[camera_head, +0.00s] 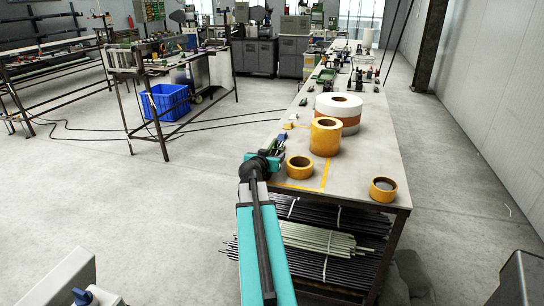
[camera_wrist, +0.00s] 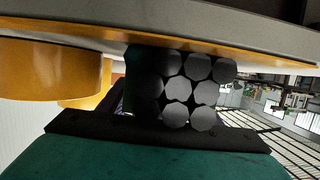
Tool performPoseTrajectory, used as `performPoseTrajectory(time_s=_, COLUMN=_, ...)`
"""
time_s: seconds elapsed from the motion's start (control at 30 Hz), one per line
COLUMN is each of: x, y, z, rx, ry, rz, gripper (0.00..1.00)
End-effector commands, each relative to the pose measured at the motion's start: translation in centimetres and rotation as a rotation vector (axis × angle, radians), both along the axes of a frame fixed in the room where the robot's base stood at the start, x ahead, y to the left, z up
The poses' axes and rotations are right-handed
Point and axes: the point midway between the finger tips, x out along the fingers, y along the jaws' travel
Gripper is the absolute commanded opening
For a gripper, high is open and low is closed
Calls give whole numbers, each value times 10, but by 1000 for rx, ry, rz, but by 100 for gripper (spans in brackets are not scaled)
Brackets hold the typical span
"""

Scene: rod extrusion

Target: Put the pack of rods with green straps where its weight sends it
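In the head view my gripper (camera_head: 266,163) is at the left edge of the long workbench (camera_head: 360,170), close to a small dark bundle with some green (camera_head: 280,145). In the wrist view, which looks upside down, a pack of rods (camera_wrist: 188,90) shows its grey round ends close in front of the gripper. It is against or very near the bench top with its yellow line. The pack's left side is dark greenish; I cannot make out a strap for sure. The fingertips are hidden or too dark to tell whether they hold the pack.
Orange tape rolls (camera_head: 326,137) and a large white-and-brown roll (camera_head: 338,108) stand on the bench. Yellow lines mark its near left part. Long black and pale green rods (camera_head: 318,238) lie on the shelf below. A blue crate (camera_head: 166,102) is under a rack at left; open floor lies between.

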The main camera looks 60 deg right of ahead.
Motion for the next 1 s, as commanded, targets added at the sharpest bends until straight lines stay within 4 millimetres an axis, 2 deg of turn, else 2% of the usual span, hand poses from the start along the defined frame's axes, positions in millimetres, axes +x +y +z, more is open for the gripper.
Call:
performPoseTrajectory(time_s=0.47, x=0, y=0, z=3, rx=0, ry=0, rz=0, gripper=57)
performPoseTrajectory(time_s=0.67, x=-5, y=13, z=6, rx=-1, ry=-1, rz=0, gripper=57)
performPoseTrajectory(time_s=1.0, x=-16, y=47, z=16, rx=-2, ry=-2, rz=1, gripper=57)
